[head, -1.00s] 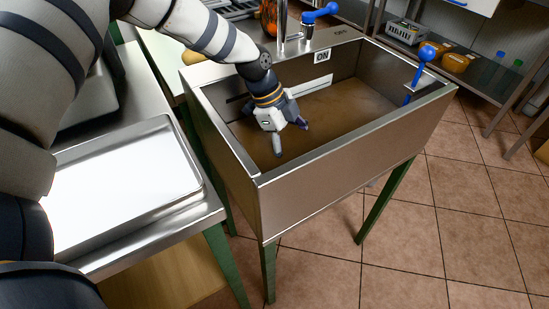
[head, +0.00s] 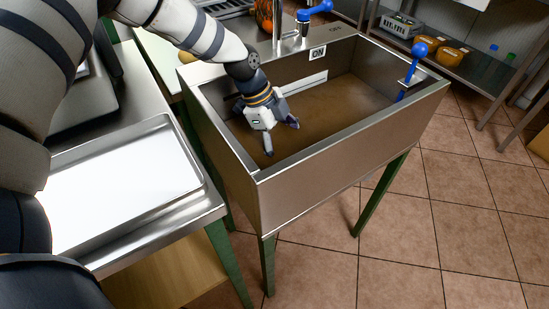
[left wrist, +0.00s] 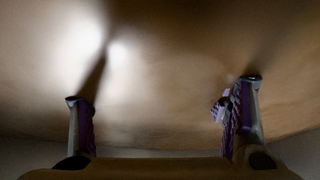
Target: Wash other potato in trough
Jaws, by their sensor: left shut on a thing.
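The metal trough (head: 345,141) stands in the middle of the head view, holding brown, murky water (head: 335,110). My left gripper (head: 281,139) reaches down inside its near left part, fingers at the water. In the left wrist view, the fingers of my left gripper (left wrist: 165,95) are spread wide, with brown water (left wrist: 170,60) filling the view beyond them. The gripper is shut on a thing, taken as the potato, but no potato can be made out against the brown. My right gripper is not in view.
A metal tray (head: 120,190) lies on the table at left. Tiled floor (head: 460,220) is clear at right.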

